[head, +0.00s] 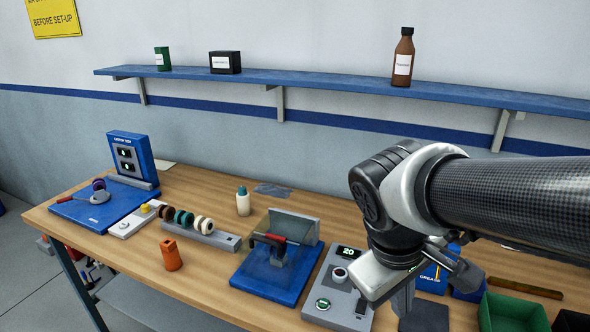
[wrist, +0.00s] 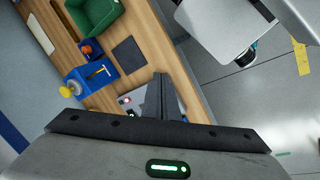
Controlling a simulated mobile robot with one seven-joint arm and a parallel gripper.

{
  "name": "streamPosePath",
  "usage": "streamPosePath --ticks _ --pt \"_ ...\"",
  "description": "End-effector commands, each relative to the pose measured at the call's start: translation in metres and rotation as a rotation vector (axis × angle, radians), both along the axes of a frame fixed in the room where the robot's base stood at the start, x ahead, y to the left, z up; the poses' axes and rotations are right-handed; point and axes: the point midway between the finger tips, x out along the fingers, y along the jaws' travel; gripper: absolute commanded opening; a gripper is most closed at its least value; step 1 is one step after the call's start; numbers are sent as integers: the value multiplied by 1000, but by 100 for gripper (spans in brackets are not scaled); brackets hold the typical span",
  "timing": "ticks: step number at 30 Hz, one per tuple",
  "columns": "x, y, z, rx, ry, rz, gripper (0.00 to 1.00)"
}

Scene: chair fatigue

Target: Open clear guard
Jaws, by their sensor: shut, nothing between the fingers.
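The clear guard (head: 305,229) is a see-through panel on the blue-based fixture (head: 262,280) at the front middle of the bench in the head view. A red-handled part (head: 268,239) shows in and beside it. Whether the guard is fully closed is hard to tell. My gripper shows in the wrist view (wrist: 162,82) with its dark fingers together and empty, over the bench near the control box.
The grey control box (head: 338,285) with a "20" display stands just right of the fixture. A green bin (head: 512,312) and dark pad (head: 424,316) lie at right. A white bottle (head: 243,201), ring rack (head: 200,232) and orange holder (head: 171,256) are left.

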Motion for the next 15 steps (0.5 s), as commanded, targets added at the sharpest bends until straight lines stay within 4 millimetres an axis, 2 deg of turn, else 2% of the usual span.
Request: streamPosePath --ticks 1,5,8,11,14,15 --pt "11 5 -23 -103 69 110 0" --pt "45 15 -52 -398 192 382 0" --pt "76 37 -70 -646 254 594 0" --pt "108 75 -86 -908 284 803 0" --pt "134 128 -102 -1185 278 1000 0" --pt "141 152 -108 -1292 266 1072 0"
